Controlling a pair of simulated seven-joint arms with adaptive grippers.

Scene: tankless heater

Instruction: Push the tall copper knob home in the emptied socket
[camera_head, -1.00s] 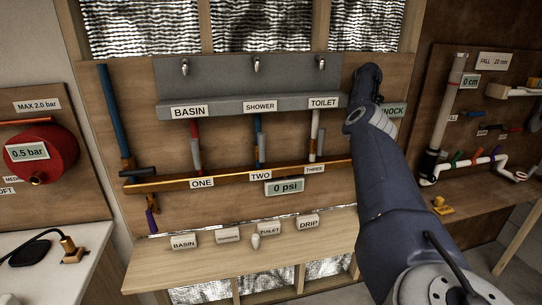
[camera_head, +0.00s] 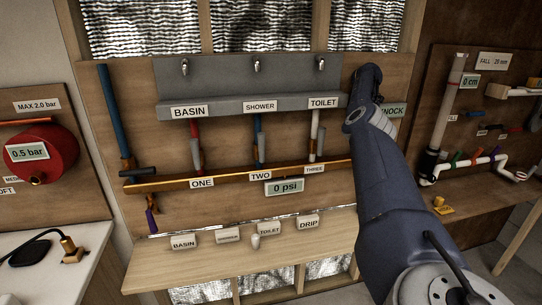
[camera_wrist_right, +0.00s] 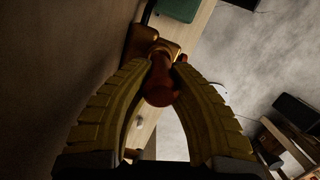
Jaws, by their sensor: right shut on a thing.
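In the right wrist view, the fingers of my right gripper (camera_wrist_right: 166,68) are closed around a reddish copper knob (camera_wrist_right: 159,92). The knob lies between the fingertips, in line with a brass fitting (camera_wrist_right: 160,46) just beyond it. The picture is too dark to tell whether the knob is seated in a socket there or only touches the fitting. In the head view my right arm hides the gripper, the knob and the socket. A partly covered sign reading "NOCK" (camera_head: 393,110) shows beside the arm. My left gripper is in neither view.
A copper manifold pipe (camera_head: 235,178) runs across the board left of my right arm, under the grey shelf (camera_head: 230,106). A 0 psi display (camera_head: 284,187) hangs below it.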

